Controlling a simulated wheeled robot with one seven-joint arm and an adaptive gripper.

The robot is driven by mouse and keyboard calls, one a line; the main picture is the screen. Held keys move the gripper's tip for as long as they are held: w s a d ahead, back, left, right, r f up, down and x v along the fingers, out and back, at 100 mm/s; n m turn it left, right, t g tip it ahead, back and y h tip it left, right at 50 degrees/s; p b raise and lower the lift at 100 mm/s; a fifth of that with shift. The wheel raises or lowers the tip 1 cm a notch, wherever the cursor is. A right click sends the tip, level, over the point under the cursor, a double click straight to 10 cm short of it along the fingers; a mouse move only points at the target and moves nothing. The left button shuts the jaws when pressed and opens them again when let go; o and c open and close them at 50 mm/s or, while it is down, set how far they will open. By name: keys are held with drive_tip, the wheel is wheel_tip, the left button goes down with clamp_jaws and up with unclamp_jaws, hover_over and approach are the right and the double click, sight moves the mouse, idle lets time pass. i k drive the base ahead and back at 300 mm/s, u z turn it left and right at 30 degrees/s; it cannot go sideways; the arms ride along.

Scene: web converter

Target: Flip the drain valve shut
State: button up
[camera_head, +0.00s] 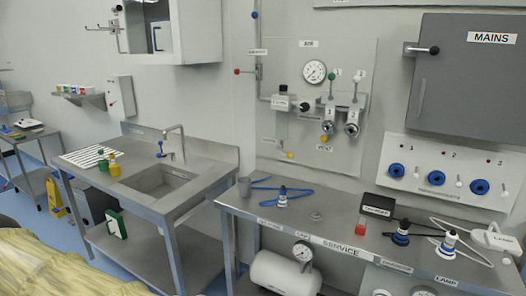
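The wall panel (345,82) above the service bench carries a pressure gauge (314,71), pipes and several small valves. A yellow-tipped lever (289,154) sits low on the panel's left side, beside a small label too blurred to read; I cannot tell for sure whether it is the drain valve or how it is set. Another yellow knob (323,138) is just above the VENT label (323,148). Two round regulators (327,128) and (352,130) hang below green and white-tipped levers. A red-tipped lever (237,71) sticks out left of the panel. My gripper is not in view.
A sink table (140,185) is to the left. The grey MAINS cabinet (468,80) is at right. A pale ribbed shape fills the bottom left corner.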

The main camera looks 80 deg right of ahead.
sight(289, 155)
drive_tip(key=i, duration=0.15)
drive_tip(key=z, duration=0.95)
